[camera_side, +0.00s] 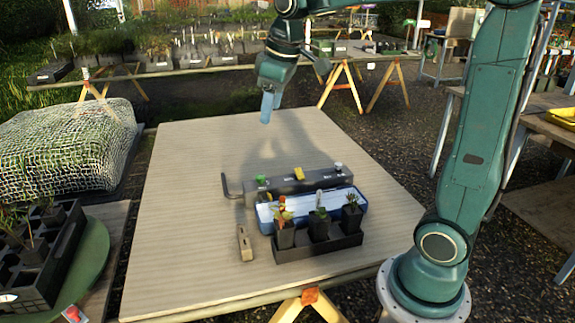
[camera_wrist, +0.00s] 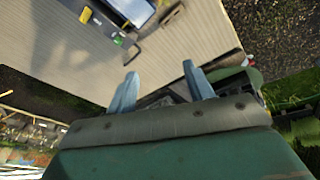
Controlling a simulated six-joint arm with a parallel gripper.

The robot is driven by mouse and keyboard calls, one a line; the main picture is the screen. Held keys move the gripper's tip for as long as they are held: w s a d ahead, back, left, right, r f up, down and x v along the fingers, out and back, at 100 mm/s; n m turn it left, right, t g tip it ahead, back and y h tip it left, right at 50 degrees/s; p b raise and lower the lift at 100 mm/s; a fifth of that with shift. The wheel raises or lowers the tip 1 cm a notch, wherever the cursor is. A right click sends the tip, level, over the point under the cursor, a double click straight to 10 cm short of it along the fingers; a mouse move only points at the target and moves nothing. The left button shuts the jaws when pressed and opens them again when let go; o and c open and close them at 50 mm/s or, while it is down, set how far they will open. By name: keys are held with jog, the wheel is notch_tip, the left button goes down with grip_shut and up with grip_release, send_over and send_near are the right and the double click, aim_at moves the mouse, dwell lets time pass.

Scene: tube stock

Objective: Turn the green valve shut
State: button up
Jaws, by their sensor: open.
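The green valve (camera_side: 262,181) is a small green handle on top of a dark grey manifold block (camera_side: 318,181) on the table, near the block's left end. In the wrist view a small green spot that looks like the same valve (camera_wrist: 119,38) shows on the dark block, above and left of the fingers. My gripper (camera_side: 267,105) is high over the back of the table, well apart from the valve, pointing down. In the wrist view its two pale blue fingers (camera_wrist: 158,70) are spread with nothing between them. The valve is too small to tell its exact angle.
A yellow handle (camera_side: 299,173) and a pale knob (camera_side: 338,168) stand farther right on the manifold. In front lie a blue tray (camera_side: 264,212) and a black crate (camera_side: 340,246) with several potted plants. A wooden block (camera_side: 245,243) is at left. The table's left and back (camera_side: 195,165) are clear.

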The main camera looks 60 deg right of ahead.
jog(key=w+d+f+n+g, duration=0.2)
jog(key=w+d+f, duration=0.4)
jog(key=w+d, duration=0.45)
jog(key=n+g, duration=0.1)
jog(key=n, duration=0.1)
send_over(261, 176)
notch_tip(261, 176, down, 14)
jog(key=shift+a+r+y, duration=0.1)
jog(key=shift+y, duration=0.2)
notch_tip(261, 176, down, 14)
jog(key=shift+r, duration=0.1)
jog(key=shift+c, duration=0.2)
jog(key=c, duration=0.9)
